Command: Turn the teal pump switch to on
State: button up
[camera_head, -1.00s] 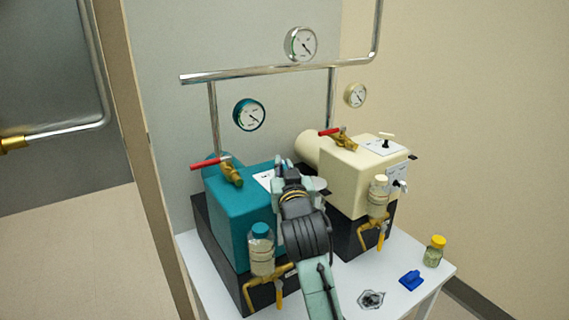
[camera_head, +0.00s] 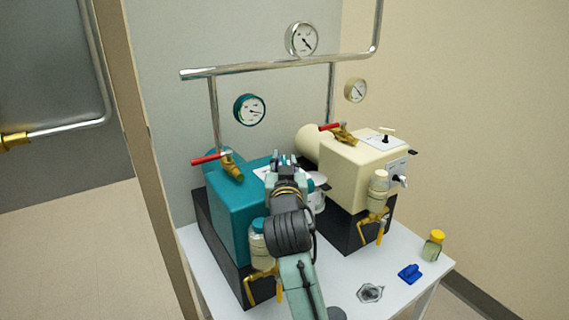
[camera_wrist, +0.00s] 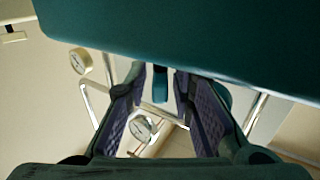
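The teal pump (camera_head: 232,215) stands on the left of the white table, and its blocky body also fills the top of the wrist view (camera_wrist: 200,45). In the wrist view a small teal switch lever (camera_wrist: 160,85) sticks out from the pump, between my two fingertips. My gripper (camera_head: 284,158) is at the top right of the teal pump, and the wrist view shows its fingers (camera_wrist: 161,78) apart, with gaps beside the lever. In the head view my gripper hides the switch and most of its white label.
The cream pump (camera_head: 350,165) stands close on the right. A red-handled valve (camera_head: 212,158) tops the teal pump. A teal gauge (camera_head: 250,110) and steel pipes (camera_head: 260,65) are behind. A yellow-capped jar (camera_head: 433,245) and a blue part (camera_head: 410,273) lie front right.

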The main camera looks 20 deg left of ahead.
jog(key=shift+o, duration=0.5)
jog(key=v, duration=0.7)
jog(key=shift+s, duration=0.25)
jog(key=shift+d, duration=0.1)
